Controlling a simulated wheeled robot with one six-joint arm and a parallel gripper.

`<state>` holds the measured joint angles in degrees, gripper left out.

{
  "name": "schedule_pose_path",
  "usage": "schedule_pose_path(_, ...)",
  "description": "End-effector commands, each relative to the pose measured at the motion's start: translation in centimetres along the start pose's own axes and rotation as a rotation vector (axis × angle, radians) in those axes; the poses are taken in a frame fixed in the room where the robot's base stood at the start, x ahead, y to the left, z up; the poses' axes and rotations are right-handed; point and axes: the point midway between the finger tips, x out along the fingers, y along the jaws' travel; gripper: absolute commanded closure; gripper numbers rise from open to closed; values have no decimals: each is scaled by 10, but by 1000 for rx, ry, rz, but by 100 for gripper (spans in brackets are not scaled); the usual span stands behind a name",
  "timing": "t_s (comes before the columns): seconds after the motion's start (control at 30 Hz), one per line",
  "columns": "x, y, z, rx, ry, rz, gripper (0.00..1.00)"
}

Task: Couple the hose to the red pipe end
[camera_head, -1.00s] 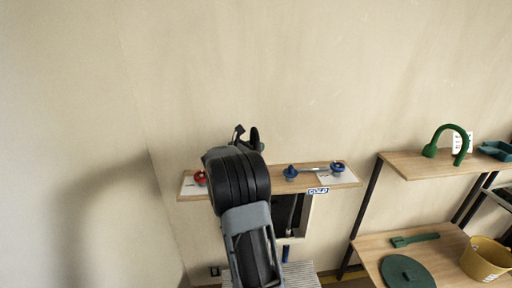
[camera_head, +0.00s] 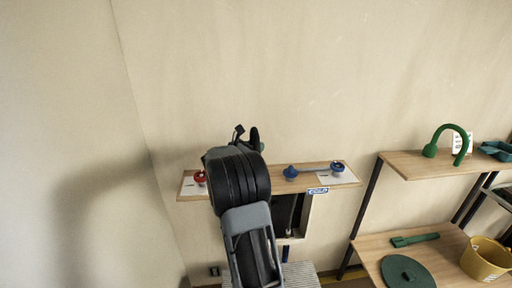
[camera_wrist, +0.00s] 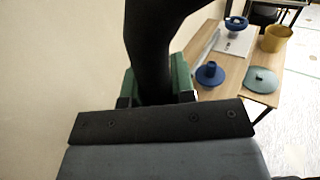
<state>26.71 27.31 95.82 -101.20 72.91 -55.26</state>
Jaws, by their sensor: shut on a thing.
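The red pipe end (camera_head: 200,176) stands on the left end of a wooden wall shelf, on a white plate, just left of my arm in the head view. My gripper (camera_wrist: 156,88) shows in the wrist view with green pads on both sides of a thick black piece, which looks like the hose (camera_wrist: 152,45). It is shut on this piece, which rises past the top of the picture. In the head view my arm hides most of the gripper; only black tips (camera_head: 254,138) show above the shelf. The red pipe end does not show in the wrist view.
Blue fittings (camera_head: 290,172) (camera_head: 337,167) stand on the shelf's right part above a "COLD" label (camera_head: 318,190). Further right, shelves hold a green curved pipe (camera_head: 449,140), a green disc (camera_head: 407,272) and a yellow bucket (camera_head: 487,258). The wall above the shelf is bare.

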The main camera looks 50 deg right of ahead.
Motion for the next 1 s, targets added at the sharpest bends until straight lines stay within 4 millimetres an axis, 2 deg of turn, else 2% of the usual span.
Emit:
schedule_pose_path(0.27, 0, 0, -1, 1, -1, 0, 100)
schedule_pose_path(1.0, 0, 0, -19, 1, -1, 0, 100)
